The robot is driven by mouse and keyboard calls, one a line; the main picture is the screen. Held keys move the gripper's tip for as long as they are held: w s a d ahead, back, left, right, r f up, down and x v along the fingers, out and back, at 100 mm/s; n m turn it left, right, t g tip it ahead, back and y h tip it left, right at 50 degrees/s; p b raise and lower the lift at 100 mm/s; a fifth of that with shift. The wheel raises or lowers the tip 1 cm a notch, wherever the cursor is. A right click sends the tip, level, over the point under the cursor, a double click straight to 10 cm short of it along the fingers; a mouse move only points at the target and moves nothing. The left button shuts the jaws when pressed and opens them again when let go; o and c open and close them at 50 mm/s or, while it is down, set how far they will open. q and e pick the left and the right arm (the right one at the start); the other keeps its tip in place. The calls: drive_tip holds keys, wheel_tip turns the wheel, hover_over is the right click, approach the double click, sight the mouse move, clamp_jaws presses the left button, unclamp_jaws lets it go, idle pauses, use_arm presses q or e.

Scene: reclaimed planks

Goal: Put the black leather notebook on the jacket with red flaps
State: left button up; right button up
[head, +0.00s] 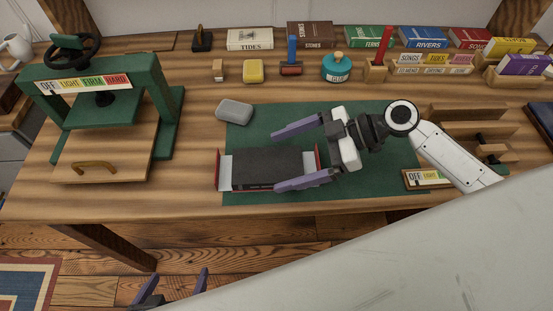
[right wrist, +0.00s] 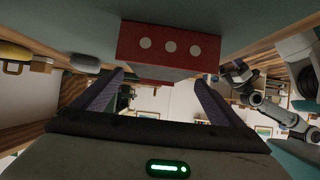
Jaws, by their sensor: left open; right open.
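The black leather notebook (head: 265,165) lies flat on the jacket, between its two red flaps. The jacket (head: 225,172) shows as a pale strip left of the notebook. Its red flaps stand up at the left and right ends. My right gripper (head: 276,160) comes in from the right, open, with one finger beyond the notebook's far side and the other over its near side. I cannot tell whether they touch it. In the right wrist view, a red flap (right wrist: 168,45) with three pale dots shows ahead between the fingers. My left gripper (head: 176,288) is open and empty, below the bench's front edge.
The jacket lies on a green mat (head: 380,180). A grey rounded block (head: 234,112) sits at the mat's far left corner. A green press (head: 105,100) stands at left. Books, a teal bottle (head: 336,68) and stamps line the back. A wooden rack (head: 470,125) stands right.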

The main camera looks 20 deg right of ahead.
drive_tip(key=v, duration=0.9)
drive_tip(key=shift+d+r+b, duration=0.1)
drive_tip(key=shift+d+b, duration=0.05)
drive_tip(key=shift+b, duration=0.2)
